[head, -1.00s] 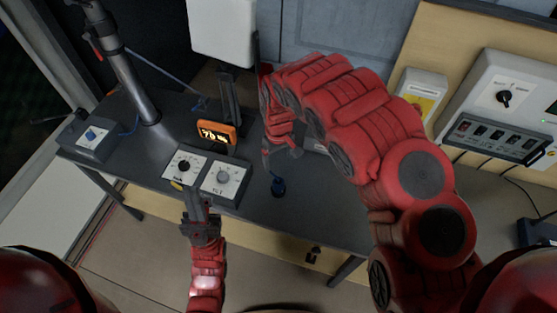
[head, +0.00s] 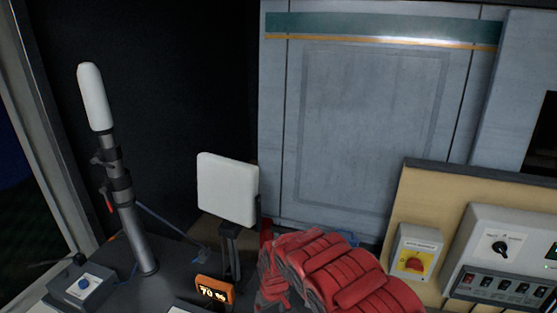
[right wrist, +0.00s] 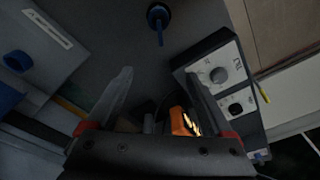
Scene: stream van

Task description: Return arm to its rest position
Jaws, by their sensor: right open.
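My right arm (head: 345,275), red and segmented, reaches in from the bottom right of the head view over the dark table. Its gripper does not show clearly there. In the right wrist view my right gripper (right wrist: 160,75) is open, its two dark fingers apart with nothing between the tips. Below and beyond it lie the dark tabletop (right wrist: 110,45), a box with two dials (right wrist: 222,75) to the right and a blue knob-like item (right wrist: 158,14) at the top. My left gripper is out of view.
An orange display (head: 214,290) stands near a white panel on a post (head: 228,188). A mast with a white top (head: 95,97) rises at left, beside a box with a blue knob (head: 84,285). A yellow-and-red switch (head: 413,262) and a control panel (head: 505,250) are at right.

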